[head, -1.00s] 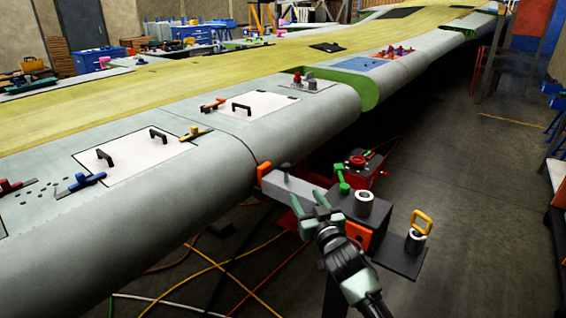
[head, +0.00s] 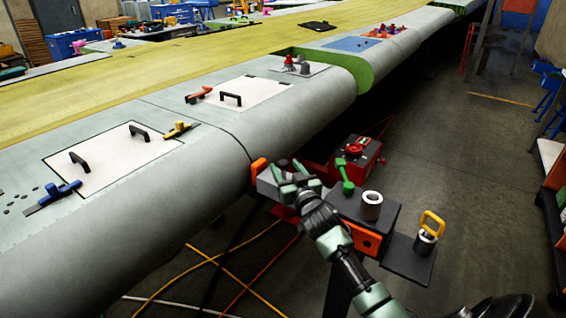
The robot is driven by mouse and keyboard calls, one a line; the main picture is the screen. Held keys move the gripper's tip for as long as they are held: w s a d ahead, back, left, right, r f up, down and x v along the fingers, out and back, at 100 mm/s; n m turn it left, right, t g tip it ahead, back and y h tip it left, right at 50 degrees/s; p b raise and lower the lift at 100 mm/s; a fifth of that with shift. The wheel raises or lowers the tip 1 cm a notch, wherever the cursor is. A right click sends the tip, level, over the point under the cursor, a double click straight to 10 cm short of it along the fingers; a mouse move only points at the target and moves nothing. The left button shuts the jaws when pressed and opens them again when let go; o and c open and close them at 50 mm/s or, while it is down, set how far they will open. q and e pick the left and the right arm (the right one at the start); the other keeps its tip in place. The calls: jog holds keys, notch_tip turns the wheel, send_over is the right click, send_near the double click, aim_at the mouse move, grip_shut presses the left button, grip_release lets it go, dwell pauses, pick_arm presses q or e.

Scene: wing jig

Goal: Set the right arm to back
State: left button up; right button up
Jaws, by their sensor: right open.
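My right gripper (head: 290,175) is in the head view, open, with its arm coming in from the lower right. Its fingers lie over the grey bar of the jig, close behind the orange pad (head: 258,166) at the bar's end; I cannot tell whether they touch the bar. The pad is by the wing's rounded front edge (head: 225,165). A green-handled lever (head: 345,176) stands upright on the dark jig block (head: 385,213), just right of the gripper. My left gripper is not in view.
A red box with a red handwheel (head: 357,152) stands behind the block. White panels with black handles (head: 240,98) lie on the wing. Cables (head: 215,262) cross the floor; the right floor is mostly clear.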

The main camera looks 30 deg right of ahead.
jog(key=shift+x, duration=1.1)
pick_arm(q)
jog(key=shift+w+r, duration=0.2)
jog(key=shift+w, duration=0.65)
pick_arm(e)
jog(key=shift+w+d, duration=0.1)
jog(key=shift+w, duration=0.1)
grip_shut()
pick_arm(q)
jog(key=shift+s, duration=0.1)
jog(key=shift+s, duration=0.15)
